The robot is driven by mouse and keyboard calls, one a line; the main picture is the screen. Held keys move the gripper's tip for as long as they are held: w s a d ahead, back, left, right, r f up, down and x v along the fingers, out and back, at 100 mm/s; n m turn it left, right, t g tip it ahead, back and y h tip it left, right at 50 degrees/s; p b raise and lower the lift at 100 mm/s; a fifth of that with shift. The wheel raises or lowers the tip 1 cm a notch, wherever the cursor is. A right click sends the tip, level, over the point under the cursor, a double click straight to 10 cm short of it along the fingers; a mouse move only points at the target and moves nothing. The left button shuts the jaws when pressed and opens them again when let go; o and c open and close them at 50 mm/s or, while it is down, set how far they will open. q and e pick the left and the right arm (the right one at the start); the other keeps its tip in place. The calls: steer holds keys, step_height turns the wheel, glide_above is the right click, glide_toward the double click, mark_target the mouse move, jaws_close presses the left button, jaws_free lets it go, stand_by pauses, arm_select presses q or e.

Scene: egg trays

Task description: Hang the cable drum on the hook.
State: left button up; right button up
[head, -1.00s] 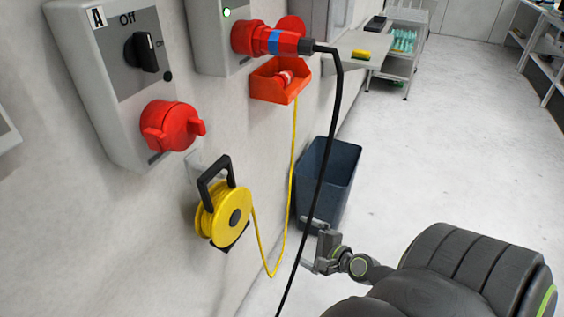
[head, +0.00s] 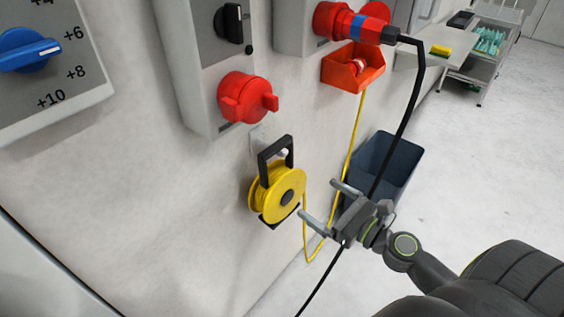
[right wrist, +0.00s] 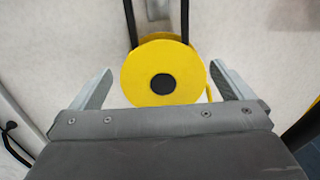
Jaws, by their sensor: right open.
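The yellow cable drum (head: 275,196) with a black handle (head: 275,160) is upright against the wall, below a red socket. A pale hook (head: 283,153) on a wall plate shows through the handle's opening. The drum appears to hang there, but the exact contact is hard to see. My right gripper (head: 318,198) is open and empty, just right of the drum, its fingers pointing at it. In the right wrist view the drum's round face (right wrist: 163,74) lies between the open fingers (right wrist: 160,80), with no grip visible. My left gripper is out of view.
A yellow cable (head: 349,160) runs from an orange wall box (head: 353,70) down to the drum. A black cable (head: 408,115) hangs from the red plug and passes behind my right gripper. A dark bin (head: 390,165) stands behind. Control boxes (head: 40,60) line the wall.

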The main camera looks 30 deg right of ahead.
steer(key=p, duration=0.3)
glide_toward(277, 173)
steer(key=r, duration=0.1)
steer(key=p+x, duration=0.2)
steer(key=x, duration=0.8)
steer(key=shift+f, duration=0.2)
steer(key=c, duration=1.1)
steer(key=shift+r, duration=0.1)
steer(key=c, duration=0.4)
steer(key=shift+r, duration=0.1)
steer(key=shift+r, duration=0.1)
steer(key=shift+x, duration=1.7)
